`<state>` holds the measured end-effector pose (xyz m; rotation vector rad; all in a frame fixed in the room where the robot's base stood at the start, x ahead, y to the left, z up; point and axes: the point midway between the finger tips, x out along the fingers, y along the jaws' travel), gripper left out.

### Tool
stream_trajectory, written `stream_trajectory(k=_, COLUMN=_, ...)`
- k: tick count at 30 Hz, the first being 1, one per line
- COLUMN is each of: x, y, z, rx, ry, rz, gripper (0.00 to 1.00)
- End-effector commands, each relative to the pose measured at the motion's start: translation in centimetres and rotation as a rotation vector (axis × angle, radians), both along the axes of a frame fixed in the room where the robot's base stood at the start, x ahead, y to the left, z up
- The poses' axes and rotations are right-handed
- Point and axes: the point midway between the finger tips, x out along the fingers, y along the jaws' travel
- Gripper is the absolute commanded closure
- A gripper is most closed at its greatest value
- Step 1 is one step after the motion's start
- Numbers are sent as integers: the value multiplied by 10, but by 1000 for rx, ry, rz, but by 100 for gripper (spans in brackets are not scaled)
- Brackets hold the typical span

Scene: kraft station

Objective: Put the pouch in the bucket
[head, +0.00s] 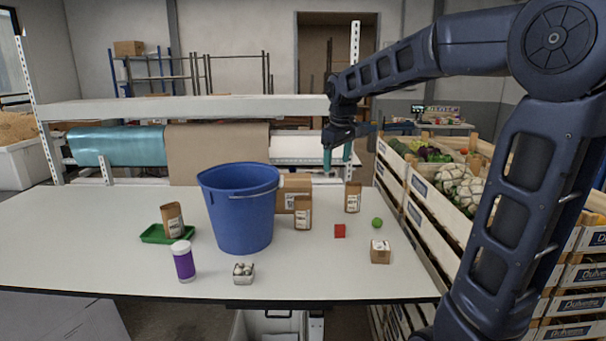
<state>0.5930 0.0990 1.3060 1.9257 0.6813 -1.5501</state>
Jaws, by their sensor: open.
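Three brown kraft pouches with white labels stand on the table. One pouch (353,197) stands at the back right, one pouch (303,213) is just right of the bucket, and one pouch (173,221) is upright in the green tray. The blue bucket (238,212) stands upright left of the table's middle, its handle hanging across the front. Its inside is mostly hidden. My gripper (337,160) is open and empty, with teal fingers pointing down. It is above the table's back part, higher than the back-right pouch and apart from it.
A cardboard box (292,188) stands behind the middle pouch. The green tray (153,235) is left. Vegetable crates (428,205) border the right.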

Motion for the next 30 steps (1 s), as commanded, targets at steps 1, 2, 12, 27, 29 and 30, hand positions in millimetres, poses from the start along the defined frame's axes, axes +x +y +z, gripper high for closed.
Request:
stream_trajectory(k=1, x=-12, y=-16, z=1, rx=8, ry=-11, rz=-42, gripper=30)
stream_trajectory(k=2, x=-19, y=-24, z=0, rx=14, ry=-17, rz=-68, gripper=30)
stream_trajectory(k=12, x=-98, y=-106, z=-17, rx=81, ry=-82, rz=-356, gripper=30)
stream_trajectory(k=27, x=-202, y=-173, z=-73, rx=184, ry=-168, rz=-718, gripper=30)
stream_trajectory(k=29, x=-208, y=-176, z=-77, rx=190, ry=-172, rz=-738, gripper=30)
stream_trajectory(k=30, x=-210, y=-177, z=-79, rx=193, ry=-175, rz=-746, gripper=30)
